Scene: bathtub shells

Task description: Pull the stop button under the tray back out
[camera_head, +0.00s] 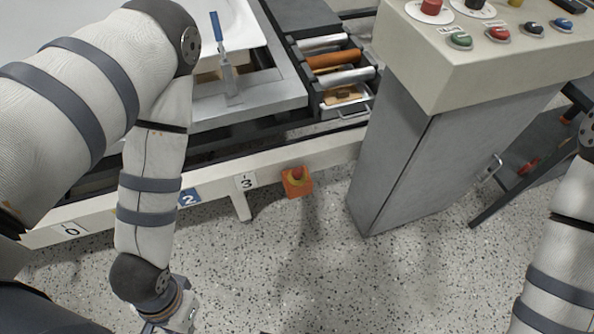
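The stop button (297,174) is a red knob on a small orange-red box. It is mounted on the front of the pale rail, just right of the label 3, below the grey tray (262,98). Whether the knob is pushed in or out I cannot tell. My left arm comes in from the left and bends down; the top of my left gripper (168,322) shows at the bottom edge, below and left of the button and apart from it. Its fingers are cut off. My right arm is at the right edge; its gripper is out of view.
A control console (440,110) with red, green, blue and black buttons stands right of the stop button. A blue-handled tool (217,28) rests on the tray by a white shell (240,22). Rollers (333,60) lie between tray and console. The speckled floor (290,265) before the rail is clear.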

